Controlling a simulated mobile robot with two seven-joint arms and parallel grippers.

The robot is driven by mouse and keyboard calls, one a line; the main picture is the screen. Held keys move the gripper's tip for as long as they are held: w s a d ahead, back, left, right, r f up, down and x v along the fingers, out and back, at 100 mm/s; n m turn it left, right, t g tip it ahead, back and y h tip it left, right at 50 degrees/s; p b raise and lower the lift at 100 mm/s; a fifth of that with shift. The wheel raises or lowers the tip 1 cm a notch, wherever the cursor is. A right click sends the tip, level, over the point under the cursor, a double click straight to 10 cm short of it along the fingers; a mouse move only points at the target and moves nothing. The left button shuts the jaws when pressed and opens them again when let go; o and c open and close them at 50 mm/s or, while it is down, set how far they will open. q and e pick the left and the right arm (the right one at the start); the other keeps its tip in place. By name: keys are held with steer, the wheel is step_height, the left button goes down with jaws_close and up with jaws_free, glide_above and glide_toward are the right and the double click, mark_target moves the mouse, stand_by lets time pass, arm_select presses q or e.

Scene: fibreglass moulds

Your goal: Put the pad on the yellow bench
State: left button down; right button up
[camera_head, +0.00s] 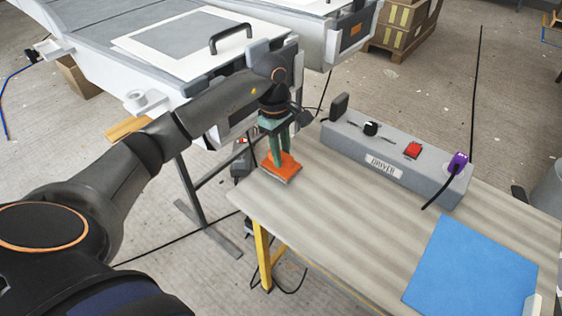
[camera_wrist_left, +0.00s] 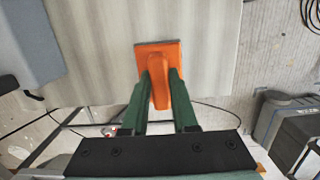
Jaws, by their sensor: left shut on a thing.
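The orange pad (camera_head: 283,169) has a flat base and a raised grip. It is at the left corner of the bench (camera_head: 330,215), which has a pale striped top and yellow legs. My left gripper (camera_head: 279,155) points down and is shut on the pad's grip. In the left wrist view the pad (camera_wrist_left: 158,58) sits between the green fingers of the gripper (camera_wrist_left: 160,88), over the bench top (camera_wrist_left: 205,50). I cannot tell whether its base touches the top. My right gripper does not show.
A grey control box (camera_head: 390,160) with a red switch and purple plug stands along the bench's back edge. A blue sheet (camera_head: 473,268) lies at the right. The middle of the top is clear. A grey mould table with a black handle (camera_head: 230,36) stands behind left.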

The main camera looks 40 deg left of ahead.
arm_select(q)
steer(key=shift+f, duration=1.35)
steer(key=shift+s, duration=0.1)
steer(key=shift+f, duration=0.15)
steer(key=c, duration=0.7)
jaws_free()
steer(key=r, duration=0.4)
steer(key=a+r+p, duration=0.1)
steer(key=r, duration=0.7)
steer(key=shift+a+r, duration=0.15)
steer(key=shift+a, duration=0.15)
